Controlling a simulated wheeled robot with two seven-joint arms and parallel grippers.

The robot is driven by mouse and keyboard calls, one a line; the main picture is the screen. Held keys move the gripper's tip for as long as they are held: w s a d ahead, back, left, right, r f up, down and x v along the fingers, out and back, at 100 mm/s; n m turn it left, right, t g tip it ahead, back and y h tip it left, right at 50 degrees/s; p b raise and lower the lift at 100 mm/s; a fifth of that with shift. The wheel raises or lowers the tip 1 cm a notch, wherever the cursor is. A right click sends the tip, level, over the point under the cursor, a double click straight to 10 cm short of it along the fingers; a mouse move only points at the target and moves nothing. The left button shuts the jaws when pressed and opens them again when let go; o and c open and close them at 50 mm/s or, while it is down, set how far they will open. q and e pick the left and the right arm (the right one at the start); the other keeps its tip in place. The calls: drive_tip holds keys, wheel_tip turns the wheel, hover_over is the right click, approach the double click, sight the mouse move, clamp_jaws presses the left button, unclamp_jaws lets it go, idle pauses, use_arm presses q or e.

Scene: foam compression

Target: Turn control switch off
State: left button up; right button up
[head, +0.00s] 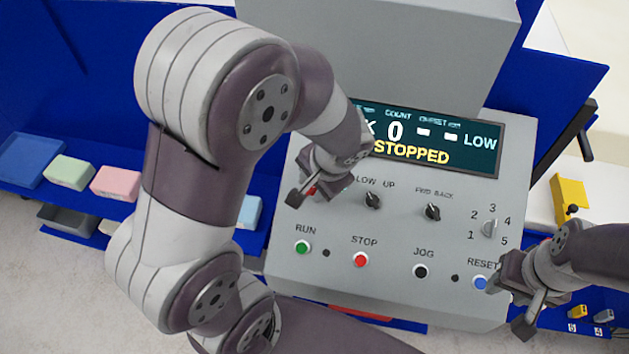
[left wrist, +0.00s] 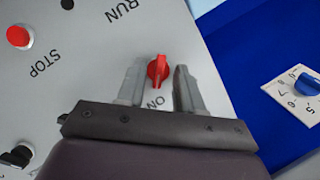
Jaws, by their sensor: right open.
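The control switch (left wrist: 158,70) is a red rotary knob on the grey panel (head: 330,280), with the word ON printed beside it in the left wrist view. Its handle runs nearly upright in that view. My left gripper (left wrist: 157,80) is open, with one finger on each side of the knob and a small gap showing on both sides. In the head view my left gripper (head: 313,192) mostly covers the switch, with only a bit of red showing. My right gripper (head: 512,303) is open at the panel's lower right, close to the blue RESET button (head: 480,283).
The display (head: 430,140) reads STOPPED. The panel also bears a green RUN button (head: 302,247), a red STOP button (head: 361,260), a black JOG button (head: 420,271) and black knobs (head: 433,212). A blue shelf with coloured blocks (head: 115,183) stands at left.

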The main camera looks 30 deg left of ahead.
use_arm(q)
drive_tip(key=shift+s+d+r, duration=0.1)
drive_tip(key=shift+s, duration=0.1)
clamp_jaws()
